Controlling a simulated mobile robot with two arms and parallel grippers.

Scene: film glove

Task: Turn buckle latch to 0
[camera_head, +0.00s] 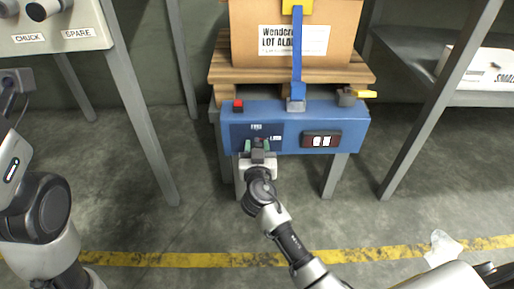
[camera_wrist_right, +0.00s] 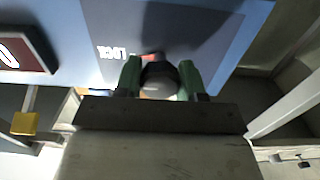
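A blue box front (camera_head: 290,118) carries a dark panel with a small dark knob (camera_wrist_right: 160,76), which I take for the buckle latch. A small red mark shows beside the knob in the wrist view, near white lettering that looks like LOCK. A second white label sits higher on the panel in the head view. My right gripper (camera_head: 259,146) is at the knob, with one green fingertip on each side. It also shows in the wrist view (camera_wrist_right: 160,80). I cannot tell whether both fingertips press on the knob. My left gripper is out of view.
A blue strap (camera_head: 297,50) with a buckle (camera_head: 296,104) runs down over a cardboard box (camera_head: 255,40) on a wooden pallet (camera_head: 222,66). A red button (camera_head: 238,105) and a dark display (camera_head: 321,140) are nearby. Shelf posts stand on both sides; the floor in front is open.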

